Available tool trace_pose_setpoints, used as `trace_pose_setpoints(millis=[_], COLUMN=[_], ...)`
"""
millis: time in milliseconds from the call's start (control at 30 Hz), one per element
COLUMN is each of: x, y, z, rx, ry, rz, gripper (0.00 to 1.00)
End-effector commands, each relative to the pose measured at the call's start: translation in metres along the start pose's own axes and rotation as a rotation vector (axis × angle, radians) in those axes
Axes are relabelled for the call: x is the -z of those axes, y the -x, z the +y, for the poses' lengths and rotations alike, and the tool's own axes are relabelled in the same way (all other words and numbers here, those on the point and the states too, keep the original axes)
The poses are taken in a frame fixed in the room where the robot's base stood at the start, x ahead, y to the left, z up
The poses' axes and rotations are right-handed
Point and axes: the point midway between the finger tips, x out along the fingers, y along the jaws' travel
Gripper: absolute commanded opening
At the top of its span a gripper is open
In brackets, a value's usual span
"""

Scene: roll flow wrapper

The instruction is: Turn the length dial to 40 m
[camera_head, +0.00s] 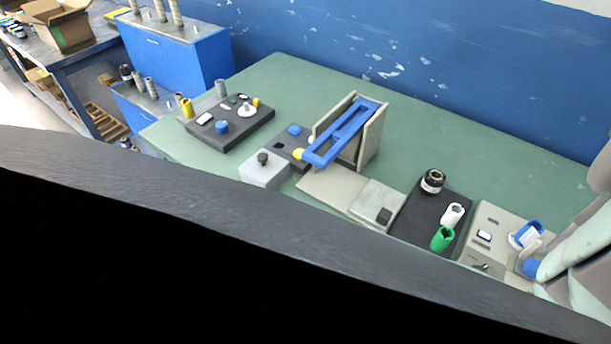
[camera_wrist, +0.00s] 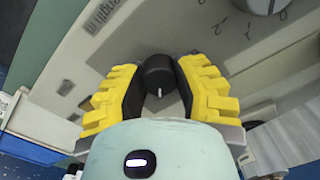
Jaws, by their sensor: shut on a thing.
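In the wrist view, a small black round dial (camera_wrist: 158,74) with a short white pointer mark sits on a grey panel (camera_wrist: 75,70). The mark is toward the lower side of the dial in the picture. My gripper (camera_wrist: 160,90) has its yellow-and-black fingers on both sides of the dial and is shut on it. A printed word that looks like "length" is on the panel at upper left. No scale number for the dial is readable. In the head view, the beige machine panel (camera_head: 487,228) stands at the right, partly hidden by my arm.
A larger grey round part (camera_wrist: 264,4) with tick marks is at the wrist view's top right.

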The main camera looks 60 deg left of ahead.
Motion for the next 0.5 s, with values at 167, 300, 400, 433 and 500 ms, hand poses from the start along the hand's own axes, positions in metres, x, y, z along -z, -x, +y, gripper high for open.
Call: trace_pose_setpoints(millis=[167,300,400,433,500], x=[-0.0004,-0.0003,-0.0002,-0.0001,0.0], y=[-0.0013,-0.0013,-0.0011,-0.001,-0.0008], z=[-0.0002,-0.0002,-0.0002,-0.0001,-0.0001], rx=[0.001,0.001,0.001,0.001,0.0], ry=[0.001,0.001,0.001,0.0,0.0], rz=[0.0,0.001,0.001,0.001,0.001], gripper=[0.0,0.0,0.42,0.45,0.52])
